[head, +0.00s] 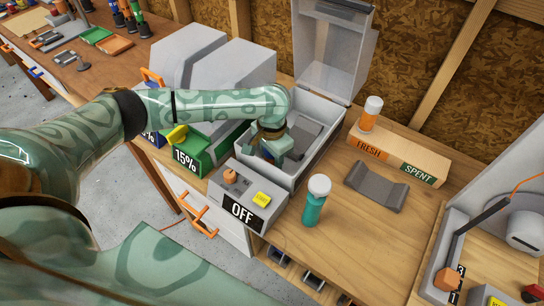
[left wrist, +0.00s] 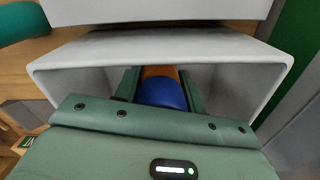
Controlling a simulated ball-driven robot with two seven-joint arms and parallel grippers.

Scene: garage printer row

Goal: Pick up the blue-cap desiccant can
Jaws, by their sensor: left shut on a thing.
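The blue-cap desiccant can shows in the left wrist view as a blue cap (left wrist: 162,93) with an orange part (left wrist: 160,72) behind it. It sits between the two green fingers of my left gripper (left wrist: 160,88), which is shut on it. In the head view my left gripper (head: 275,147) reaches down into the grey open-lidded box (head: 327,137), and it mostly hides the can. I cannot tell whether the can touches the box floor. My right gripper is not in view.
A teal can with a white cap (head: 314,200) stands in front of the box. An orange can with a white cap (head: 371,113) stands on the FRESH/SPENT block (head: 395,158). A grey cradle (head: 376,187) lies nearby. The OFF control box (head: 247,200) adjoins the open box.

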